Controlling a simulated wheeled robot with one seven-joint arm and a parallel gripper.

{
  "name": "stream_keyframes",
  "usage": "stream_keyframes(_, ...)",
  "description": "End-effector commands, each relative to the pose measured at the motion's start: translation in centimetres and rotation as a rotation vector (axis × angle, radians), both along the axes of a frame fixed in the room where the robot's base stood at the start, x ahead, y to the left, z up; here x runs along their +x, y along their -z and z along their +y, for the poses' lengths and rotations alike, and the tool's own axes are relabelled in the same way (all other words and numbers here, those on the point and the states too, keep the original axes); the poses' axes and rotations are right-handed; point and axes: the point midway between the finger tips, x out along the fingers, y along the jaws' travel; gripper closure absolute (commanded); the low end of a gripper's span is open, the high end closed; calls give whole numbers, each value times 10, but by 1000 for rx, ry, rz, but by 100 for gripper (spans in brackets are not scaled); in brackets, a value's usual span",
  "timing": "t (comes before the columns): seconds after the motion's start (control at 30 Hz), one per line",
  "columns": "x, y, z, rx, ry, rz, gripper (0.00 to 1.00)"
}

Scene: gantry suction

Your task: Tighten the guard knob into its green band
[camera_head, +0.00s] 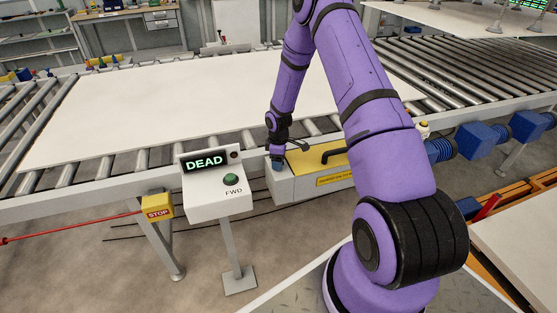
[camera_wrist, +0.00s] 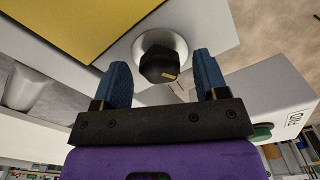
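The guard knob (camera_wrist: 158,63) is black with a small yellow mark and sits on a pale round collar (camera_wrist: 146,42) in the wrist view. No green band can be made out around it. My gripper (camera_wrist: 161,66) is open, with one blue finger on each side of the knob and visible gaps between. In the head view my gripper (camera_head: 277,162) is at the left end of the grey guard box (camera_head: 290,188) with its yellow lid (camera_head: 312,160). The knob is hidden there.
A yellow STOP box (camera_head: 158,206) with a red cord is further left. A white sheet (camera_head: 190,110) lies on the roller conveyor behind.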

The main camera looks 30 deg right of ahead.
Motion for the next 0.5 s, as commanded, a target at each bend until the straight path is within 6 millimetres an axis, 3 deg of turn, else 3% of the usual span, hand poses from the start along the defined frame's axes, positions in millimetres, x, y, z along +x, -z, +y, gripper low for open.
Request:
stream_keyframes(0.03,0,0,0,0,0,0,44)
stream_keyframes(0.2,0,0,0,0,0,0,82)
stream_keyframes(0.5,0,0,0,0,28,0,82)
